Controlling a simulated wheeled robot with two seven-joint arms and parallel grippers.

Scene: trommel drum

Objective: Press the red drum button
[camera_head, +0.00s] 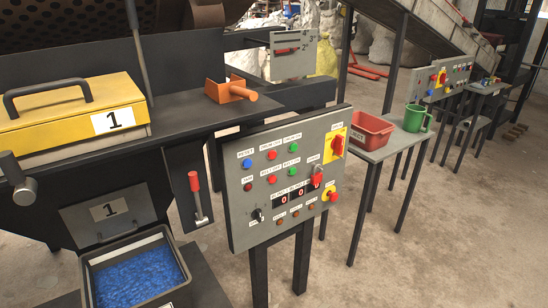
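The grey control panel (288,178) stands tilted at the centre of the head view. It has a blue button (247,163), an upper red button (271,155) and an upper green button (295,147). Below them are a dark red button (248,187), a lower red button (271,179) and a lower green button (293,171). The small labels are too blurred to tell surely which red button is the drum's. A red knob (317,178) and a red stop button (333,196) on yellow are at the right. Neither of my grippers is in view.
A red-handled lever (195,190) is left of the panel. A yellow lid (75,115) and a bin of blue bits (138,278) are at the left. A red tray (371,130) and green mug (416,118) stand on a side table.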

